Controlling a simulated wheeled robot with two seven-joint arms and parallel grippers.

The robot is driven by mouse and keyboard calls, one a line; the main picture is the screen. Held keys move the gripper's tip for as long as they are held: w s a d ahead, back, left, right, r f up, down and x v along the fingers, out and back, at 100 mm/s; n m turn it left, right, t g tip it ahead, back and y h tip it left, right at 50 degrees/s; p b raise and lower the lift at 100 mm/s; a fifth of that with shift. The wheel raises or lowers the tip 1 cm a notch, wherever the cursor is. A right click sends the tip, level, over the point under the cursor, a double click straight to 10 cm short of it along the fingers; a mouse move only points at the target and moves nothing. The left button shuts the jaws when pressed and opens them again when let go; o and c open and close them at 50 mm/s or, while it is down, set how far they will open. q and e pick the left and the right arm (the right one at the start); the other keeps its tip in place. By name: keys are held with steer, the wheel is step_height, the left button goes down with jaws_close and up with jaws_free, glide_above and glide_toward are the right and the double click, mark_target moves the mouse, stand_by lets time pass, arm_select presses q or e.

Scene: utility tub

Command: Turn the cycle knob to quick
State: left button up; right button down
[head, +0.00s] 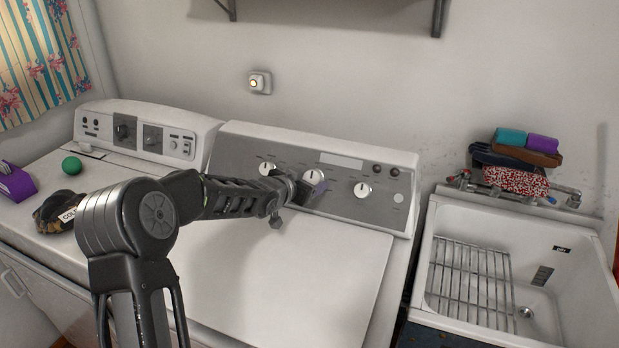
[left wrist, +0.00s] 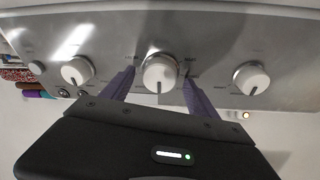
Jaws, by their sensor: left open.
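Three white knobs sit on the grey control panel of the middle machine. The middle knob (head: 313,176) is partly behind my left gripper (head: 307,192); the left knob (head: 267,168) and right knob (head: 362,190) stand clear. In the left wrist view, which is upside down, the middle knob (left wrist: 160,75) lies between the two purple fingers of my open left gripper (left wrist: 159,84). Its dark pointer line points down in that picture. I cannot tell whether the fingers touch it. The dial labels are too small to read, so which knob is the cycle knob is unclear. My right gripper is out of view.
A second white machine (head: 150,118) stands at the left, with a green ball (head: 71,165) and a cap (head: 52,212) on it. A utility tub (head: 565,310) with a wire rack (head: 470,280) is at the right. The middle machine's lid (head: 300,275) is bare.

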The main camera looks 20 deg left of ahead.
arm_select(q)
steer(key=shift+w+f, duration=0.15)
steer(key=shift+w, duration=0.3)
steer(key=shift+c, duration=0.2)
steer(key=c, duration=1.3)
steer(key=shift+m, duration=0.5)
steer(key=m+p, duration=0.2)
steer(key=m, duration=0.1)
steer(key=shift+m+g+h+p, duration=0.3)
steer(key=shift+h+p, duration=0.1)
steer(key=shift+d+m+p, duration=0.1)
steer(key=shift+m+p, duration=1.1)
steer(key=shift+m, duration=0.7)
